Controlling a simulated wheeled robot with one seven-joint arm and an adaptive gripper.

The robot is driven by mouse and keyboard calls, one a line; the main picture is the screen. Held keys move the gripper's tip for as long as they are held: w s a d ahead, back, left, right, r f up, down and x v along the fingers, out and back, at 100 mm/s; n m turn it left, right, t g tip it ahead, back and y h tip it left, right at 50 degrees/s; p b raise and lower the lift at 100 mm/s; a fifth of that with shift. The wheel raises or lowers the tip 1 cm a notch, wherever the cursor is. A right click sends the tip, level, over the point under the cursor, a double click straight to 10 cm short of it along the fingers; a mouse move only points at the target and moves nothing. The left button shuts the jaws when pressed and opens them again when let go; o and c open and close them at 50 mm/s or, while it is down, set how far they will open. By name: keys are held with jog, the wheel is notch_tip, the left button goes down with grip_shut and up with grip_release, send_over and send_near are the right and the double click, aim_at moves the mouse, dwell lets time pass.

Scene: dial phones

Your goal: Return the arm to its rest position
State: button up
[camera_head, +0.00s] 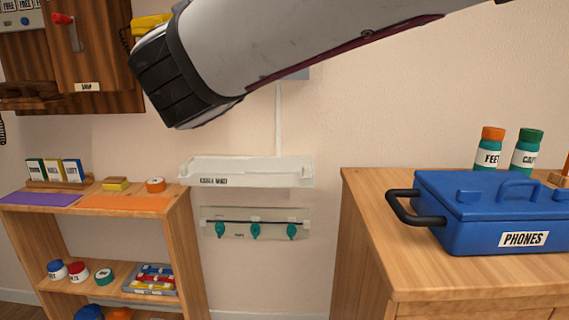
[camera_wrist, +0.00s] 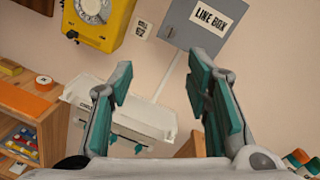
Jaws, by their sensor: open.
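My gripper (camera_wrist: 160,78) is open and empty in the wrist view, its two teal-padded fingers well apart with the wall between them. Beyond it are a yellow dial phone (camera_wrist: 103,20) at upper left and a grey line box (camera_wrist: 203,24) at the top. My arm (camera_head: 300,45) stretches across the top of the head view, raised in front of the wall. In the head view my gripper is not visible. A bit of the yellow phone (camera_head: 150,24) shows behind the arm.
A white wall tray (camera_head: 246,174) sits above a rail with several teal hooks (camera_head: 255,231). A blue PHONES case (camera_head: 470,227) stands on the right cabinet, with jars (camera_head: 490,150) behind. A wooden shelf (camera_head: 190,230) with small items stands left. Wall space between is free.

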jog(key=s+d+f+n+g+y, duration=0.2)
jog(key=s+d+f+n+g, duration=0.3)
jog(key=s+d+f+n, duration=0.5)
jog(key=s+d+f+n+g+y, duration=0.1)
jog(key=s+d+f+n+g, duration=0.2)
jog(key=s+f+n+g, duration=0.8)
jog(key=s+d+f+n+g+h, duration=0.15)
jog(key=s+d+f+n, duration=0.25)
jog(key=s+d, duration=0.4)
jog(key=s+d+f+n+g+h, duration=0.1)
jog(key=s+d+f+n+h, duration=0.3)
jog(key=s+d, duration=0.35)
notch_tip(320, 180, up, 34)
jog(key=n+t+y+p, duration=0.1)
jog(key=t+p, duration=0.3)
jog(key=p, duration=2.8)
jog(key=shift+s+f, duration=0.15)
jog(key=shift+d+t, duration=0.1)
jog(key=shift+t, duration=0.15)
